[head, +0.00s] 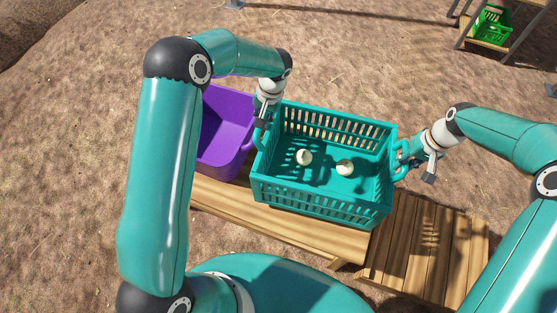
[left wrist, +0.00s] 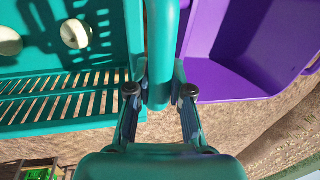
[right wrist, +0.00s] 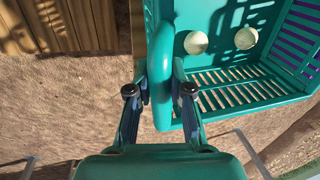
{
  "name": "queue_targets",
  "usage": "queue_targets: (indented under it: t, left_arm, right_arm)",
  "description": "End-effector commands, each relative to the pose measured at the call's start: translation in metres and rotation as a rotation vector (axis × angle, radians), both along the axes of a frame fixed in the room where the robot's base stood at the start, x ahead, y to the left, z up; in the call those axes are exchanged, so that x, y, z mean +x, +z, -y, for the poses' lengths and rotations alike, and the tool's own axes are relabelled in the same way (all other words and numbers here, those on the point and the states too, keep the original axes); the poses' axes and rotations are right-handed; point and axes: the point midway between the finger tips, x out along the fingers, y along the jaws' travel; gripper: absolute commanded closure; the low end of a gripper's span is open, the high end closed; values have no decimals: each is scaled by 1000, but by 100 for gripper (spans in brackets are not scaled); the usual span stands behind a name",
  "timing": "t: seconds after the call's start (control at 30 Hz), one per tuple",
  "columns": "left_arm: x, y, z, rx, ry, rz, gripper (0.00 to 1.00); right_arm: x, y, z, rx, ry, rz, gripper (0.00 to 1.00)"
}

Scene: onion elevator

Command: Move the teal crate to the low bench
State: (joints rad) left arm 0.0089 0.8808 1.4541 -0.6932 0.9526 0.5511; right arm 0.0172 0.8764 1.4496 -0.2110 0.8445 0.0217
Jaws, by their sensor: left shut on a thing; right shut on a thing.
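The teal crate (head: 322,203) is in the middle of the head view, with two pale onions (head: 304,157) (head: 345,167) on its floor. My left gripper (head: 263,114) is shut on its left handle, which also shows between the fingers in the left wrist view (left wrist: 159,60). My right gripper (head: 408,163) is shut on the right handle, also seen in the right wrist view (right wrist: 161,70). The crate looks about level, over a wooden bench (head: 275,222). A slatted bench (head: 420,240), which looks lower, stands to the right; a crate-like shadow falls on it. Whether the crate touches wood is hidden.
A purple crate (head: 222,125) stands on the wooden bench, close to the left of the teal crate. A green crate (head: 491,23) sits on a far stand at the top right. Bare brown ground lies around the benches.

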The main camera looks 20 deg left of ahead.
Motion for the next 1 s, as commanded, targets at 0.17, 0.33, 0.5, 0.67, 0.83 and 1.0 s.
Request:
queue_targets:
  t: [0.17,0.33,0.5,0.67,0.83,1.0]
  left_arm:
    - [1,2,0,1,0,3,100]
    - [2,0,1,1,-2,3,100]
    - [2,-5,1,1,-2,3,100]
    - [2,-12,1,1,-3,2,100]
    - [2,-22,1,1,-4,2,100]
    - [2,-32,1,1,-4,2,100]
  right_arm:
    - [1,1,1,-1,-1,3,100]
    - [1,0,2,-1,-3,3,100]
    - [1,-5,2,-1,-3,3,100]
    - [1,-12,2,-1,-4,2,100]
    - [1,-22,2,-1,-5,2,100]
    - [1,-32,2,-1,-5,2,100]
